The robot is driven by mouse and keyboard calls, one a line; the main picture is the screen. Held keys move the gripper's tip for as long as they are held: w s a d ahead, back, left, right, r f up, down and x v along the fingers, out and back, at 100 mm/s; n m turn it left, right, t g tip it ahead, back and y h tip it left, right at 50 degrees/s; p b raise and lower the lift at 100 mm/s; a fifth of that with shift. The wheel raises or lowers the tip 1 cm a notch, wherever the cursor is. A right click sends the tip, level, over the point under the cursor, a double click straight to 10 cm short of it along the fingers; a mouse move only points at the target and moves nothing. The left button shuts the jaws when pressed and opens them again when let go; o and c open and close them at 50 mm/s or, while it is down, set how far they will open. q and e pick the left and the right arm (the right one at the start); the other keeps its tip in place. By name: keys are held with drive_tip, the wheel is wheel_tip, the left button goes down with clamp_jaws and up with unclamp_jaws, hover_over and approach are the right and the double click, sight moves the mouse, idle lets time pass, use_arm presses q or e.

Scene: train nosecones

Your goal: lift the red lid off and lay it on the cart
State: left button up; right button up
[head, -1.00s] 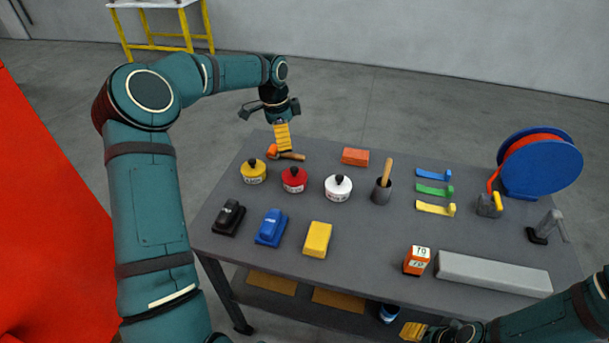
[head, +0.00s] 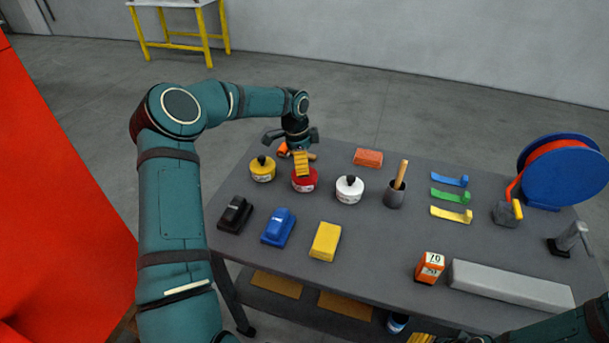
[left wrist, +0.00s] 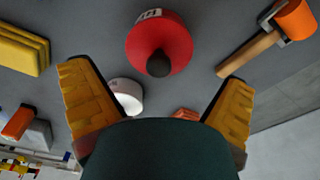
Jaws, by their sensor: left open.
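The red lid (head: 304,184) with its dark knob is on a round tin on the cart (head: 376,238), between a yellow and a white one. In the left wrist view the red lid (left wrist: 180,32) and knob lie at the top middle, beyond and between my spread yellow fingers. My left gripper (head: 303,170) is open and empty above the red lid; its fingers partly cover the lid and knob in the head view. My right gripper (head: 421,339) is only just in view at the bottom edge, so its jaw is not clear.
The yellow tin (head: 262,173) and white tin (head: 349,193) stand close on either side. A hammer with an orange head (left wrist: 296,20) lies behind. Black, blue and yellow blocks sit in front. The cart top between the yellow block (head: 325,242) and orange block (head: 430,267) is bare.

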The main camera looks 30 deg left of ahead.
use_arm(q)
drive_tip(key=f, duration=0.4)
drive_tip(key=shift+w+d+f, duration=0.2)
drive_tip(key=shift+w+d, duration=0.05)
drive_tip(key=shift+d, duration=0.15)
